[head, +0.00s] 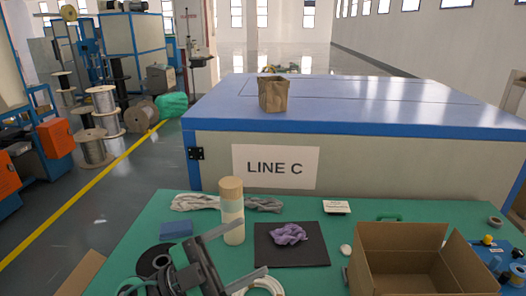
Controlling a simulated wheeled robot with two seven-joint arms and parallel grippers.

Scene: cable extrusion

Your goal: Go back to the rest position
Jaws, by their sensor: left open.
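My left gripper (252,248), dark grey, is at the lower left of the head view over the green table (350,212). Its two fingers point right and are spread wide apart. The upper finger overlaps a pale cylinder with a tan top (232,198) in the picture; I cannot tell whether they touch. No object shows held between the fingers. My right gripper is not in view.
A black mat (313,255) holds a crumpled purple cloth (289,234). An open cardboard box (390,245) stands at right. A blue block (176,229), grey cloth (195,203) and black spool (155,262) lie left. Behind is the LINE C cabinet (215,150) with a paper bag (273,95).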

